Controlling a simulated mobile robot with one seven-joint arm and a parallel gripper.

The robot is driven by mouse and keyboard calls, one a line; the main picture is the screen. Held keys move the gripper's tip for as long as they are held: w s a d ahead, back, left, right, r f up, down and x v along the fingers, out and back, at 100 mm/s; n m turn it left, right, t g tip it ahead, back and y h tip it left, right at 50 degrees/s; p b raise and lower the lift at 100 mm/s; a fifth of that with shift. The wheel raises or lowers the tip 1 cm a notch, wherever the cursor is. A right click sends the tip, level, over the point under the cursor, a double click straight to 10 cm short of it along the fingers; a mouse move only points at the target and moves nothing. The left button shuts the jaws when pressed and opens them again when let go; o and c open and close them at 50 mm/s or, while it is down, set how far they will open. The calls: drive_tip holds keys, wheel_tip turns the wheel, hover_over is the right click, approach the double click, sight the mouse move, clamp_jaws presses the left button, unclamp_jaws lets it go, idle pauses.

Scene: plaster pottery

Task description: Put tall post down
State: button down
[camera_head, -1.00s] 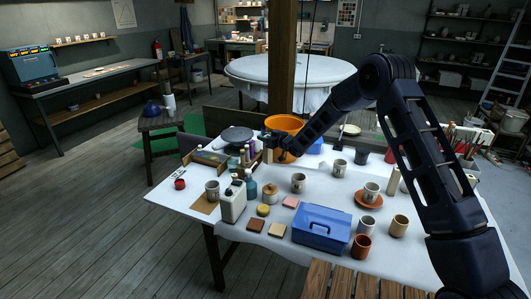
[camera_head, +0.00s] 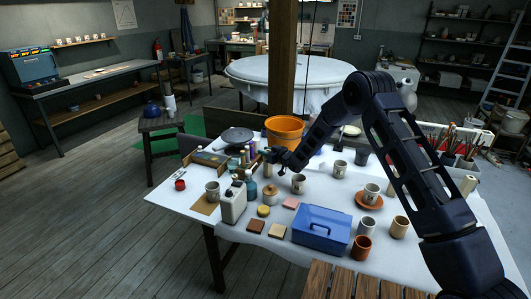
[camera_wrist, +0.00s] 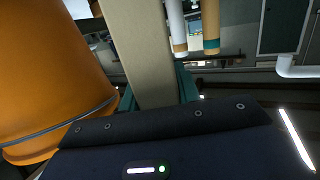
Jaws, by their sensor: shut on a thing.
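The tall post is a plain beige bar (camera_wrist: 140,50) running up the middle of the wrist view, between the teal fingers of my gripper (camera_wrist: 155,90). In the head view my gripper (camera_head: 270,156) is over the back left part of the white-covered table (camera_head: 278,262), in front of the orange bucket. The beige post (camera_head: 268,170) shows small just below it. My gripper is shut on the post. Whether the post's foot touches the table cannot be told.
The orange bucket (camera_head: 284,130) is close behind; it fills the left of the wrist view (camera_wrist: 50,80). Bottles (camera_head: 251,188) and a lidded jar (camera_head: 270,194) stand near the gripper. A mug (camera_head: 298,184) is to the right, a blue toolbox (camera_head: 322,228) in front.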

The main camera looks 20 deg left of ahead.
drive_tip(key=c, duration=1)
unclamp_jaws()
drive_tip(key=shift+f, duration=0.1)
drive_tip(key=shift+s+d+r, duration=0.15)
drive_tip(key=shift+d+r, duration=0.05)
drive_tip(key=shift+d, duration=0.15)
drive_tip(key=v, duration=0.2)
drive_tip(key=shift+s+d+r, duration=0.1)
drive_tip(key=shift+d+r, duration=0.05)
drive_tip(key=shift+d, duration=0.15)
wheel_tip(320, 180, up, 7)
drive_tip(key=shift+a+f, duration=0.1)
drive_tip(key=shift+a, duration=0.05)
